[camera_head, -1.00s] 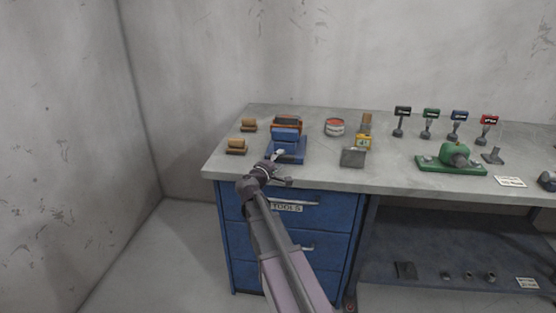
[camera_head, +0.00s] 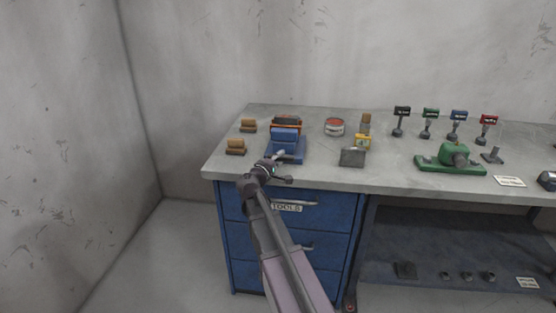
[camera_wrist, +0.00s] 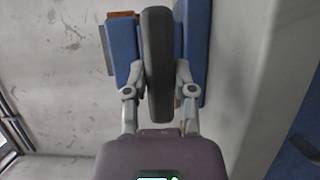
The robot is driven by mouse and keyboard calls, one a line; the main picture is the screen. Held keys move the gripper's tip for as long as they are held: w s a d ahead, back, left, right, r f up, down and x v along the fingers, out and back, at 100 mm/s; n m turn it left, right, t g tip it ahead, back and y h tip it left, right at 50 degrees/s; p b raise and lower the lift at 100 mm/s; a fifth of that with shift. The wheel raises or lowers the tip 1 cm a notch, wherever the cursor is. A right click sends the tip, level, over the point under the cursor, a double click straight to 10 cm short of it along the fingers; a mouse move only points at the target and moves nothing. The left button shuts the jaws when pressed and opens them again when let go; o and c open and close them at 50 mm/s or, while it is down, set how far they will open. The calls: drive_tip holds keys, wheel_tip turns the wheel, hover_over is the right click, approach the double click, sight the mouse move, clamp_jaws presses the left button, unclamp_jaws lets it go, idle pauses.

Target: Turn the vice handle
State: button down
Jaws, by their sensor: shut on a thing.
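The blue vice (camera_head: 287,150) stands near the front left edge of the workbench. My gripper (camera_head: 273,164) is at the vice's front, by the bench edge. In the wrist view, a dark grey elongated vice handle (camera_wrist: 158,50) lies between the two fingers of my gripper (camera_wrist: 158,85), which is shut on it. The blue vice body (camera_wrist: 194,45) shows behind the handle. The handle hides the middle of the vice there. In the head view the handle is too small to tell clearly from the fingers.
The grey workbench (camera_head: 385,180) has blue drawers (camera_head: 290,240) below my gripper. Brown blocks (camera_head: 236,146) stand left of the vice. A round tin (camera_head: 334,127) and a grey block (camera_head: 352,157) stand to its right. A green device (camera_head: 450,160) is farther right.

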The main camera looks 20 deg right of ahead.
drive_tip(key=shift+d+r+m+p, duration=0.1)
drive_tip(key=shift+d+m+p, duration=0.2)
drive_tip(key=shift+d+p, duration=0.05)
drive_tip(key=m+y+p, duration=0.2)
drive_tip(key=m+p, duration=0.1)
drive_tip(key=m, duration=0.1)
drive_tip(key=shift+r+g, duration=0.1)
drive_tip(key=shift+g, duration=0.3)
drive_tip(key=m+y+p, duration=0.2)
drive_tip(key=m, duration=0.1)
drive_tip(key=shift+s+m, duration=0.1)
drive_tip(key=shift+m, duration=0.3)
drive_tip(key=shift+f+m+t+y+p, duration=0.2)
drive_tip(key=shift+m+t+y+p, duration=0.3)
drive_tip(key=shift+m+y, duration=0.55)
drive_tip(key=shift+c, duration=2.2)
unclamp_jaws()
drive_tip(key=shift+f, duration=0.1)
